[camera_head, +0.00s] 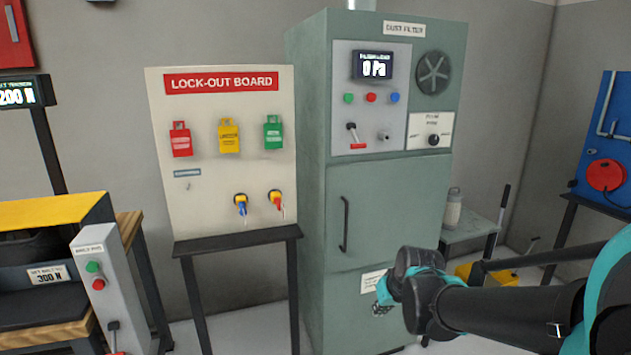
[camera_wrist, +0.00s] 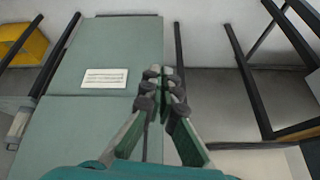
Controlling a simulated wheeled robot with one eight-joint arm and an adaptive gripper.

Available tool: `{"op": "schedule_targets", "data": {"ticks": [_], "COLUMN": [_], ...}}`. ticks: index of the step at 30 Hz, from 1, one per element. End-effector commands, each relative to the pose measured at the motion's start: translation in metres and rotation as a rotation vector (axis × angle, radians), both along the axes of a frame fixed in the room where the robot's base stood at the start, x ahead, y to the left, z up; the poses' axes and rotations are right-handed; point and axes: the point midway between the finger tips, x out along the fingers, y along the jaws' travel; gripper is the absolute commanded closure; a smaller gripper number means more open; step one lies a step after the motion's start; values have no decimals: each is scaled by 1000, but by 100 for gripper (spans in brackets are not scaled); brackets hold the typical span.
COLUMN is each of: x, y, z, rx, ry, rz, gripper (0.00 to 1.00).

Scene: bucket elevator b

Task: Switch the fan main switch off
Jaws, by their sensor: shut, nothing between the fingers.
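The grey-green dust filter cabinet (camera_head: 390,200) stands in the middle of the head view. Its upper panel (camera_head: 345,95) carries a black rotary lever with a red part below it (camera_head: 354,135), and a small grey knob (camera_head: 384,135) to its right. I cannot read which one is labelled as the fan main switch. The display (camera_head: 374,66) reads 0 Pa. My gripper (camera_head: 382,303) is low in front of the cabinet's lower right part, well below the panel and apart from it. In the wrist view my gripper (camera_wrist: 160,76) is shut and empty, near the cabinet's white label (camera_wrist: 104,78).
A lock-out board (camera_head: 222,230) with padlocks and keys stands left of the cabinet. A control post (camera_head: 98,290) is at the lower left. A small table (camera_head: 470,230) with a canister (camera_head: 453,208) and a blue board (camera_head: 608,120) are to the right.

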Motion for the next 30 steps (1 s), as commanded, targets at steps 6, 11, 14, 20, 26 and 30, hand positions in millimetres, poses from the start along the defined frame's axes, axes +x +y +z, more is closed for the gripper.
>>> {"op": "schedule_targets", "data": {"ticks": [6,11,14,20,26,30], "x": [-40,-13,29,117,184,216], "y": [-22,-24,-21,-15,-9,-5], "z": [-38,-16,21,118,220,293], "rx": [-84,-64,-18,94,207,288], "ry": [100,111,115,129,148,164], "rz": [-112,-176,-251,-440,-629,-763], "gripper": [100,100,100,100,100,100]}}
